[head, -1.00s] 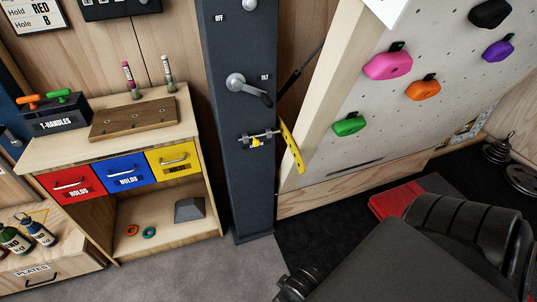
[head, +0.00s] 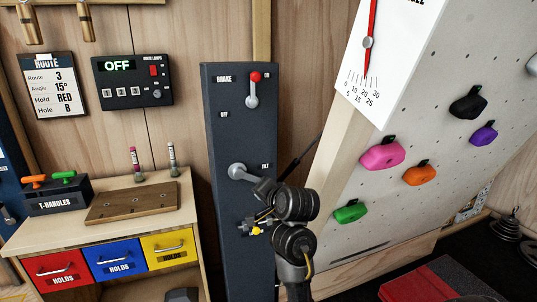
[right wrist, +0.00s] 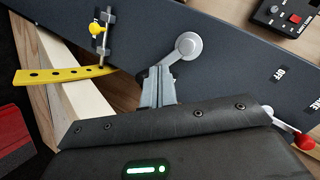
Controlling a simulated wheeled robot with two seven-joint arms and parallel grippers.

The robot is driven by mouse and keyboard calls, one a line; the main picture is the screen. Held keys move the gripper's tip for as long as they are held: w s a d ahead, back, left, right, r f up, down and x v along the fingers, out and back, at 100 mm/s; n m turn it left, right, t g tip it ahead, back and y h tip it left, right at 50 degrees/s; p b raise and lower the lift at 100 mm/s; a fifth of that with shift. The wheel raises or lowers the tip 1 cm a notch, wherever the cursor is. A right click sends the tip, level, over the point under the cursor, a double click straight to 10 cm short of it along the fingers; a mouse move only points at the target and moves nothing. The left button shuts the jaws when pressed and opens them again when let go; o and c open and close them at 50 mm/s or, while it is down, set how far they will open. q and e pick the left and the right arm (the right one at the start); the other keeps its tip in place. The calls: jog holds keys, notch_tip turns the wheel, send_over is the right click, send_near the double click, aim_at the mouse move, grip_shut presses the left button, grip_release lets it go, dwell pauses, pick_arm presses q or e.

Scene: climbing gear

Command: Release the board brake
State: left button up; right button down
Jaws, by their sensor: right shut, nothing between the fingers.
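In the right wrist view the red knob (right wrist: 304,141) shows at the lower right edge, partly cut off. My right gripper (head: 262,190) is below the lever, at the tilt crank (head: 237,171). My left gripper is out of view.
A yellow perforated strip (right wrist: 60,74) and a pin with a yellow knob (right wrist: 97,28) are below the crank. The tilted climbing board (head: 440,120) with its angle gauge (head: 378,60) stands right of the post. A control box (head: 132,80) reading "OFF" hangs left.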

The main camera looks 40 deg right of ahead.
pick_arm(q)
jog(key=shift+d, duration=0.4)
pick_arm(e)
jog(key=d+r+m+t, duration=0.2)
jog(key=r+m, duration=0.1)
jog(key=r, duration=0.6)
jog(key=d+r+m+t, duration=0.1)
jog(key=d+r+m, duration=0.2)
jog(key=r, duration=0.7)
jog(key=d+r+m+t+h, duration=0.1)
jog(key=d+r+m+t, duration=0.1)
jog(key=r+m, duration=0.3)
notch_tip(320, 180, up, 5)
jog(key=shift+s+d+f+t, duration=0.2)
jog(key=shift+d+t, duration=0.1)
jog(key=shift+d, duration=0.2)
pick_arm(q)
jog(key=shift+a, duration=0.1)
pick_arm(e)
send_near(254, 90)
jog(key=w+d+r, duration=0.3)
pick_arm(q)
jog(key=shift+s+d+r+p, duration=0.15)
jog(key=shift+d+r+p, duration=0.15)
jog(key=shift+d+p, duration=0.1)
pick_arm(e)
jog(key=shift+w+a+r, duration=0.15)
jog(key=shift+a+r, duration=0.05)
jog(key=shift+a, duration=0.05)
